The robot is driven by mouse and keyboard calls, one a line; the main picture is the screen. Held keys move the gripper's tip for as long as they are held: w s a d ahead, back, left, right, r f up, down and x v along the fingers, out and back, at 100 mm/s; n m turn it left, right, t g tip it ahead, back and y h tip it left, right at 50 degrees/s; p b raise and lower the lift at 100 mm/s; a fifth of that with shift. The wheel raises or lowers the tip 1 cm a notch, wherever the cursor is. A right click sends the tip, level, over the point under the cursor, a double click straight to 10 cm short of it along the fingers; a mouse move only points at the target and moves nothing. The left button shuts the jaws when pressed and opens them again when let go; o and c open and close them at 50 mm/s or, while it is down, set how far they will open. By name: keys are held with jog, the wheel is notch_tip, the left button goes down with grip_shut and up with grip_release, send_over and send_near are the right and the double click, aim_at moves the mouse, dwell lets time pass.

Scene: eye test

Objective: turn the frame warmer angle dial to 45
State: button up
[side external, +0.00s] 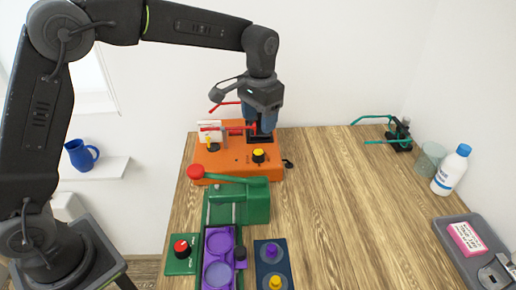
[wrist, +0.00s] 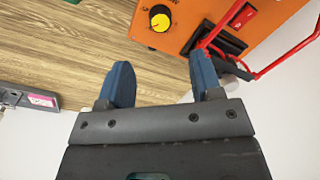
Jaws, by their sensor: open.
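The frame warmer looks to be the orange box (side external: 225,166) at the far end of the table; it also shows in the wrist view (wrist: 178,40). A yellow dial on a black base (side external: 258,155) sits on its top; in the wrist view the dial (wrist: 159,19) lies beyond my fingertips, apart from them. Its setting is too small to read. A second yellow knob (side external: 209,139) stands by a white card on the box. My gripper (side external: 262,122) is open and empty over the back of the box, near red spectacle frames (wrist: 262,72); its blue fingers (wrist: 160,78) point toward the box.
A green press (side external: 257,203) with a red-knobbed lever stands in front of the box. Nearer are a red dial on a green base (side external: 181,249), a purple tray (side external: 208,252) and a navy panel (side external: 261,270). A bottle (side external: 450,172) stands right. The table's middle right is clear.

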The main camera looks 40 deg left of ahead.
aim_at(258, 152)
jog(key=f, duration=1)
jog(key=shift+a+f, duration=0.15)
jog(key=shift+a, duration=0.05)
jog(key=c, duration=0.9)
jog(key=shift+m, duration=0.3)
jog(key=m, duration=0.3)
jog(key=shift+m, duration=2.6)
